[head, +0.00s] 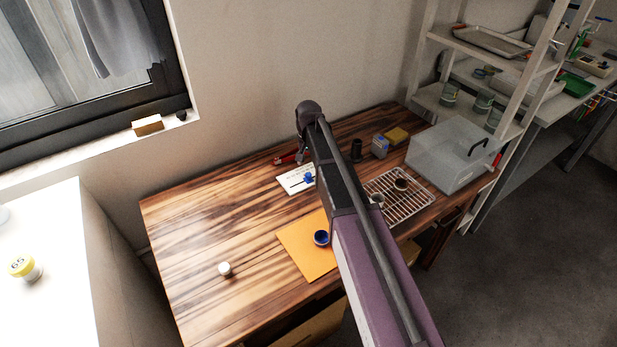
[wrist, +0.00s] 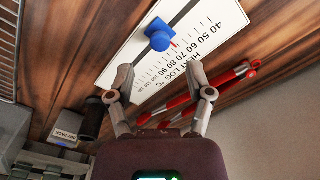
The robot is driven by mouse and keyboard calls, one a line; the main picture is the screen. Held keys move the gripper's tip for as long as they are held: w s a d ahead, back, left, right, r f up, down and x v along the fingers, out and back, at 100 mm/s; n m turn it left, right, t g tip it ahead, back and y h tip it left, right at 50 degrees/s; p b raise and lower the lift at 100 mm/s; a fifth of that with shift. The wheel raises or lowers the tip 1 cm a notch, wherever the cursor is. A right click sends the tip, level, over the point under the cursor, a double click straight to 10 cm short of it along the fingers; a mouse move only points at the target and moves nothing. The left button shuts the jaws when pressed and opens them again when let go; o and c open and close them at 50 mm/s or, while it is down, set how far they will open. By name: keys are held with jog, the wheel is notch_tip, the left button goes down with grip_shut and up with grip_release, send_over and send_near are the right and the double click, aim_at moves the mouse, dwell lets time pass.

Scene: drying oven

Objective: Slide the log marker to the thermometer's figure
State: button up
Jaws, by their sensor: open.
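The heat log card (wrist: 215,18) is white with a printed scale; it also shows in the head view (head: 290,184). Its marker is a blue knob (wrist: 158,34) on a dark slot, with a small red pointer near the 60 and 70 figures; the exact value is unclear. My gripper (wrist: 161,95) is open and empty, its fingertips over the card's lower edge, apart from the knob. In the head view my arm covers part of the desk. A white jar-like thing with a yellow top (head: 21,267) bears what looks like 65; I cannot tell whether it is the thermometer.
Red-handled tools (wrist: 195,95) lie beside the card. A dark cylinder (wrist: 91,119) and a small labelled box (wrist: 64,127) stand near it. A wire rack (head: 408,201), a grey box (head: 448,150) and an orange mat (head: 300,250) are on the desk. The desk's left side is mostly clear.

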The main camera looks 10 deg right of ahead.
aim_at(308, 174)
jog(key=shift+f+b, duration=2.2)
jog(key=shift+f, duration=0.35)
jog(key=shift+c, duration=0.2)
